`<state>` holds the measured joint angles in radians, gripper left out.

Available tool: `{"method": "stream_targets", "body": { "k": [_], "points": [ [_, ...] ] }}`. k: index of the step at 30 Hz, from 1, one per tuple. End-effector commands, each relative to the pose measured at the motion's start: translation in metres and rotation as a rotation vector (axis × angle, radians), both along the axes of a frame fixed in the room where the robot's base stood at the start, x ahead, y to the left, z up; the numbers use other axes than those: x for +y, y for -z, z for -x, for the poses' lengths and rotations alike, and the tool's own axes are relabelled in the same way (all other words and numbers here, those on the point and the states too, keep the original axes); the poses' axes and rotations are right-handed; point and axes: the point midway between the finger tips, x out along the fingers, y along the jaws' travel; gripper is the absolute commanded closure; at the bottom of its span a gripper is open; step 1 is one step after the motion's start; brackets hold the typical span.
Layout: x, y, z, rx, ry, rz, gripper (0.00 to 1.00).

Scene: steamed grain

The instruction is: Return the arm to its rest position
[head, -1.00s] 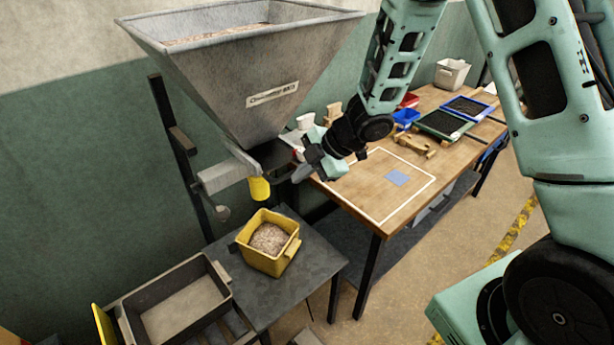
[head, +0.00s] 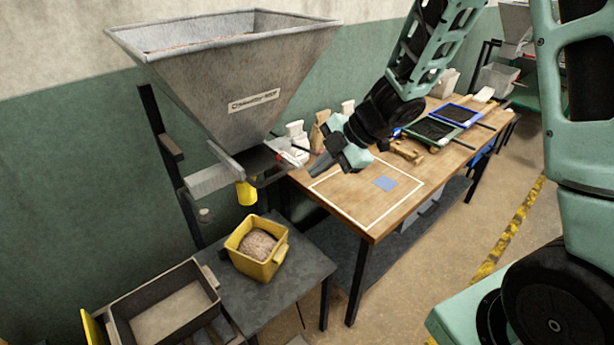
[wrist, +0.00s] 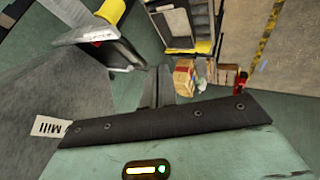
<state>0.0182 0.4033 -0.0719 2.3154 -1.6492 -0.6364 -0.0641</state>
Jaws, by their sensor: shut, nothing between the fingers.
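My arm reaches in from the upper right in the head view. My gripper (head: 319,167) hangs in the air at its end, pointing down and left, over the back left of the wooden table and to the right of the hopper's outlet. Its fingers look shut with nothing held. In the wrist view the closed dark fingers (wrist: 158,88) show in the middle, with floor and wall beyond. The gripper is apart from the hopper (head: 235,85) and from the table top.
The yellow bin (head: 257,248) holding grain stands on a dark stand (head: 310,267) below the hopper's yellow spout (head: 246,193). A grey tray (head: 165,304) is at lower left.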

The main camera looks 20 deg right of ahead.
Motion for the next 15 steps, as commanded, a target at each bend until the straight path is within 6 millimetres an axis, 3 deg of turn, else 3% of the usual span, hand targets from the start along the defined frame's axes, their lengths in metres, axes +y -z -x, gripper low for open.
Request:
{"method": "stream_targets", "body": {
  "k": [9,15],
  "points": [
    [-0.009,-0.011,0.005,0.000,0.003,0.001,1.00],
    [0.008,-0.008,-0.005,-0.031,0.116,0.017,1.00]
  ]
}}
